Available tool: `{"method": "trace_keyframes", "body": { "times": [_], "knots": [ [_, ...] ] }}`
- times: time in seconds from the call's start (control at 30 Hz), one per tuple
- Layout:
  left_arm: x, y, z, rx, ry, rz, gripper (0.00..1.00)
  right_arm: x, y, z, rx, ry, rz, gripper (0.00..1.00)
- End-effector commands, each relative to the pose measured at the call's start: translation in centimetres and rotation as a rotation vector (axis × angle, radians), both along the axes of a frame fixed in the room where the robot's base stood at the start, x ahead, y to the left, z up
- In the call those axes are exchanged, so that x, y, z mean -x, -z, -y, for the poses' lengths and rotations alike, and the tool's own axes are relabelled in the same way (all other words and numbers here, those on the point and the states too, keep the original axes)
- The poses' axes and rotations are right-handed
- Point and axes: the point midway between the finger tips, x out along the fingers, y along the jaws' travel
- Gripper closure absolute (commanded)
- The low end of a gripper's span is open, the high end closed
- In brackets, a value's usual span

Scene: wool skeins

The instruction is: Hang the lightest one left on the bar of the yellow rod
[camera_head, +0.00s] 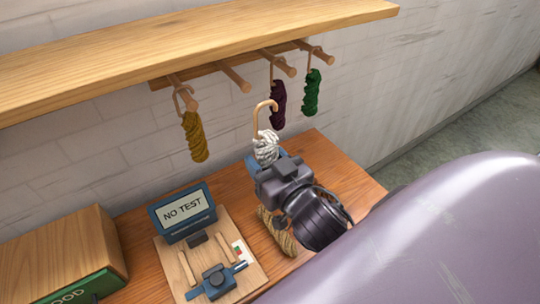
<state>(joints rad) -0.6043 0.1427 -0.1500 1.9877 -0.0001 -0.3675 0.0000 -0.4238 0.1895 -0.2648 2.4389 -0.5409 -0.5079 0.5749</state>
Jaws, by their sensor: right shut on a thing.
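My right gripper (268,162) is shut on a white skein (267,146), which it holds up above the table. The skein's wooden hook (257,118) stands upward, below the row of pegs and apart from them. A yellow skein (194,137) hangs by its hook from the leftmost peg (190,103). A dark purple skein (279,105) and a green skein (312,93) hang at the two right pegs. The second peg (236,79) from the left is bare. A tan skein (277,232) lies on the table, partly hidden by my right gripper. My left gripper is not in view.
A wooden shelf (180,50) juts out above the pegs. On the table (135,225) stand a device with a "NO TEST" screen (183,210) on a wooden board and, at left, a wooden box (62,255) with a green front. My right arm covers the lower right.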

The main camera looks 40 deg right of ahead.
Motion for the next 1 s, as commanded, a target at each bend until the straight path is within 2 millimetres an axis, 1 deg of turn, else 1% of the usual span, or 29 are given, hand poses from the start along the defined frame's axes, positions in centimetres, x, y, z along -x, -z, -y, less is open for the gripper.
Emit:
{"method": "trace_keyframes", "body": {
  "times": [0.13,0.47,0.57,0.87,1.0],
  "knots": [
    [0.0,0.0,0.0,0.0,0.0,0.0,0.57,0.0,0.0,-0.4,-0.001,0.0,0.0,0.75],
    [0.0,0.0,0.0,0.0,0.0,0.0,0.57,0.0,0.0,-0.4,0.0,0.0,0.0,0.75],
    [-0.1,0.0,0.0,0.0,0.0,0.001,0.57,0.5,0.1,-0.4,0.0,0.0,-0.001,0.75],
    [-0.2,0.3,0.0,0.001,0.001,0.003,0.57,3.0,0.1,-0.5,0.0,0.001,-0.002,0.75],
    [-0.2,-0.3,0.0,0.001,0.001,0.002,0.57,4.1,-0.1,-0.6,-0.001,0.001,-0.002,0.75]
  ]
}}
